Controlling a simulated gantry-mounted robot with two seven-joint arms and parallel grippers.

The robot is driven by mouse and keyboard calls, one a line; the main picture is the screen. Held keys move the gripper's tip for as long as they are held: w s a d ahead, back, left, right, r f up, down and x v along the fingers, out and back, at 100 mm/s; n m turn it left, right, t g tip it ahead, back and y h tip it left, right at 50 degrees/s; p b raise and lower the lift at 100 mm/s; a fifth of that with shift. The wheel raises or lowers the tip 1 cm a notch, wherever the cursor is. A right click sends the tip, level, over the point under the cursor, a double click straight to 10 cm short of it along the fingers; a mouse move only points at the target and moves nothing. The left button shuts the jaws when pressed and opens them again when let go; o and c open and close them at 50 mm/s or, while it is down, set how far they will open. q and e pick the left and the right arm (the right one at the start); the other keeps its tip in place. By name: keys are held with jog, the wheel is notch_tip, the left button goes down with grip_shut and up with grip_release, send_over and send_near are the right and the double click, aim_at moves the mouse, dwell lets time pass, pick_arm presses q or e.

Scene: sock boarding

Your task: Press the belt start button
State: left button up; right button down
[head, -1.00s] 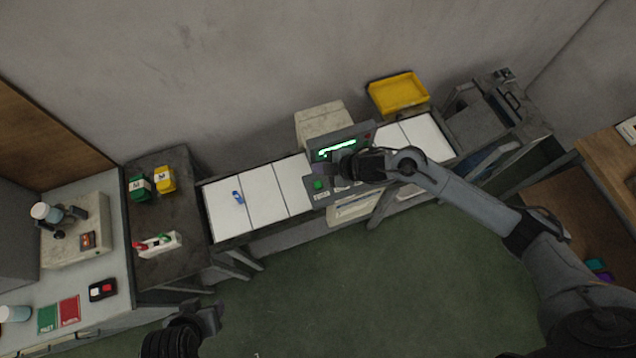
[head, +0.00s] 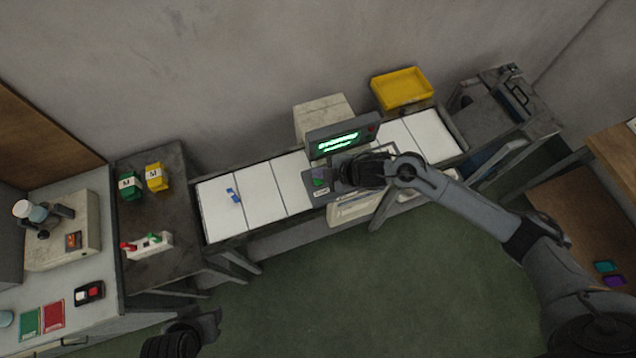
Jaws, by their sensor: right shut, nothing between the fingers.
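The control panel with a lit green display (head: 338,143) stands over the middle of the white-slatted belt (head: 262,188). A green button (head: 319,182) shows at the left of the panel's lower deck, partly covered by my gripper. My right gripper (head: 340,172) is shut and empty, just right of the green button; I cannot tell whether it touches it. A small blue item (head: 233,195) lies on the left part of the belt. My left gripper (head: 210,322) is at the bottom edge, far from the panel, and its fingers are too unclear to read.
A yellow bin (head: 402,88) is behind the belt's right part. A dark table (head: 160,215) at left holds green (head: 129,185) and yellow (head: 154,177) blocks marked M. A box with red and white buttons (head: 89,292) sits on the left bench. The green floor in front is clear.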

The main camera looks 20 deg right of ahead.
aim_at(318, 181)
jog(key=shift+f+b, duration=0.3)
jog(key=shift+f, duration=0.55)
dwell(0.3)
dwell(0.7)
jog(key=shift+f, duration=0.2)
dwell(0.4)
jog(key=shift+f, duration=0.2)
jog(key=shift+f+b, duration=0.1)
jog(key=shift+b, duration=0.2)
